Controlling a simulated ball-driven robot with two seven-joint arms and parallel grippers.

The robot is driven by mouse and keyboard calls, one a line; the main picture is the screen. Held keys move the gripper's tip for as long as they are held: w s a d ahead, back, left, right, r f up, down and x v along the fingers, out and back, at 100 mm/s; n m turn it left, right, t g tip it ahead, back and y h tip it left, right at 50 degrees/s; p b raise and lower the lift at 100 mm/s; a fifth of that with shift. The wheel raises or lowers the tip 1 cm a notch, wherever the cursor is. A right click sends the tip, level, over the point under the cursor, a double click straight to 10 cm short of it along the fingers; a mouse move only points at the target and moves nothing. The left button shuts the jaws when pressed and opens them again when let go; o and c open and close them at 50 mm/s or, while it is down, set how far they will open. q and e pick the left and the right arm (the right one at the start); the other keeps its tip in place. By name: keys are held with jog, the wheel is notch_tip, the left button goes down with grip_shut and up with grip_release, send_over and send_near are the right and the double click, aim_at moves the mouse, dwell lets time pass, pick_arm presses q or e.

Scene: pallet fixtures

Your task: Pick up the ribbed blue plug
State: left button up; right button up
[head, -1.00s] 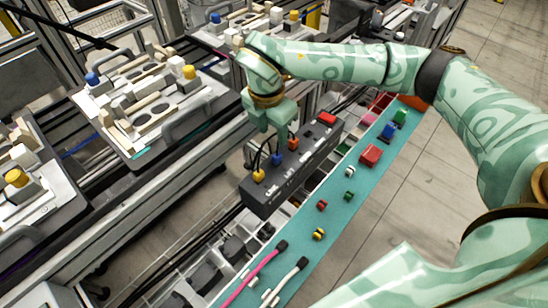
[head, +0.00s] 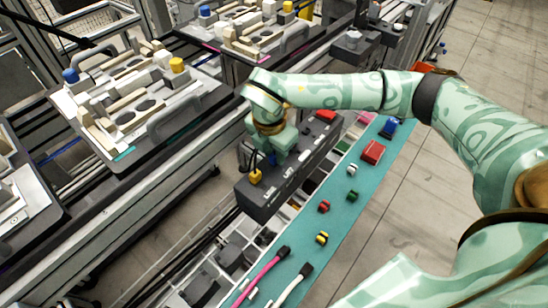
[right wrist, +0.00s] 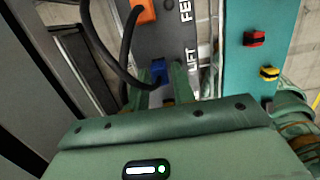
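The blue plug (head: 271,158) sits on top of the dark box (head: 262,200), between an orange and a yellow plug. It is mostly covered by my gripper in the head view. My right gripper (head: 268,152) is lowered onto it from above. In the right wrist view the blue plug (right wrist: 158,72) shows between the two fingertips of my right gripper (right wrist: 160,80), one on each side. The frames do not show whether the fingers press on it. Its ribs are too small to make out. My left gripper is not in view.
A yellow plug (head: 255,177) with a black cable stands close by on the box; an orange plug (right wrist: 146,10) is on the other side. A teal strip (head: 338,215) beside the box carries a blue block (head: 389,127), a red block (head: 373,152) and several small connectors.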

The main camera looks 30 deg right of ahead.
grip_shut()
jog(key=shift+r, duration=0.1)
